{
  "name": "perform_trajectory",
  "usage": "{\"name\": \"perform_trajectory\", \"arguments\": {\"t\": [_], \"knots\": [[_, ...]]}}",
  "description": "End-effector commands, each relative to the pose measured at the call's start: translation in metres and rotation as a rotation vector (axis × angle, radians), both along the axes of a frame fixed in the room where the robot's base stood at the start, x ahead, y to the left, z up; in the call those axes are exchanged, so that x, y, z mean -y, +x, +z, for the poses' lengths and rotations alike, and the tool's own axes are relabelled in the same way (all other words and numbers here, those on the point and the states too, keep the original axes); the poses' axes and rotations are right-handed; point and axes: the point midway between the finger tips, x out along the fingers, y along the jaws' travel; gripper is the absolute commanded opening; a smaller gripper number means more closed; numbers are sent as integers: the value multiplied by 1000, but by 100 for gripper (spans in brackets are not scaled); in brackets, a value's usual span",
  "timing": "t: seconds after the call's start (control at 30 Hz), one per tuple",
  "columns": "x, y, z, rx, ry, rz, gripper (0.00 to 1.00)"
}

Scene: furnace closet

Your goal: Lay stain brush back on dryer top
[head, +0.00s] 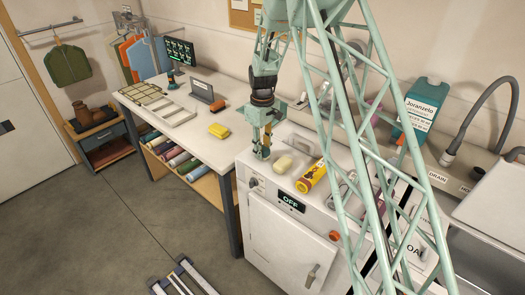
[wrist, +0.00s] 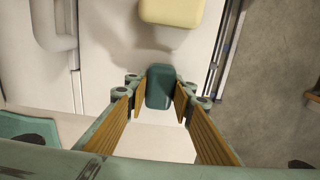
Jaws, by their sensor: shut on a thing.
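My gripper (head: 263,146) is low over the front left part of the dryer top (head: 310,208), the white machine with the OFF display. In the wrist view its wood-coloured finger pads are closed on a dark green, rounded block (wrist: 159,86), which looks like the stain brush. Only one face of it shows; any bristles are hidden. I cannot tell whether it touches the dryer top. A cream, soap-like block (head: 283,164) lies on the dryer top just right of the gripper; it also shows at the upper edge of the wrist view (wrist: 171,11).
A yellow-orange tube (head: 311,177) lies right of the cream block. A yellow sponge-like block (head: 219,130) lies on the table at left. A teal jug (head: 421,105) stands at the back right.

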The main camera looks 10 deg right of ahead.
Motion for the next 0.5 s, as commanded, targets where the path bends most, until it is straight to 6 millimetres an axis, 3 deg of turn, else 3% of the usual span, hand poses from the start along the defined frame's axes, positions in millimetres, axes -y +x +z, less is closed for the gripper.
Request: {"name": "perform_trajectory", "arguments": {"t": [0.33,0.37,0.5], "knots": [[0,0,-4,0,0,0,12],[0,0,-4,0,0,0,23],[0,0,-3,0,0,0,36]]}}
